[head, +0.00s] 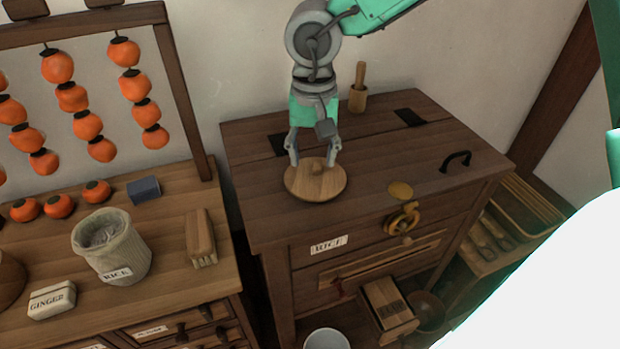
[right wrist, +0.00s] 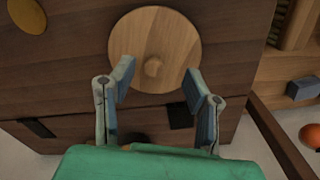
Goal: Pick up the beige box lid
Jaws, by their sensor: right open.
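The beige box lid (head: 320,188) is a round, light-wood disc with a small knob in its middle. It lies flat on the dark wooden cabinet top (head: 400,150), near its left side. My right gripper (head: 313,160) points down over the lid with its two fingers apart and nothing held. In the right wrist view the fingers (right wrist: 158,76) reach over the near part of the lid (right wrist: 150,30), one on each side of the knob; I cannot tell whether they touch it. My left gripper is not in view.
A wooden pestle in a mortar (head: 358,98) stands at the cabinet's back. A black handle (head: 455,162) and a brass crank (head: 403,219) are to the right. The left table holds a rice sack (head: 112,250), a brush (head: 200,238) and a blue box (head: 144,189) below hanging orange fruit.

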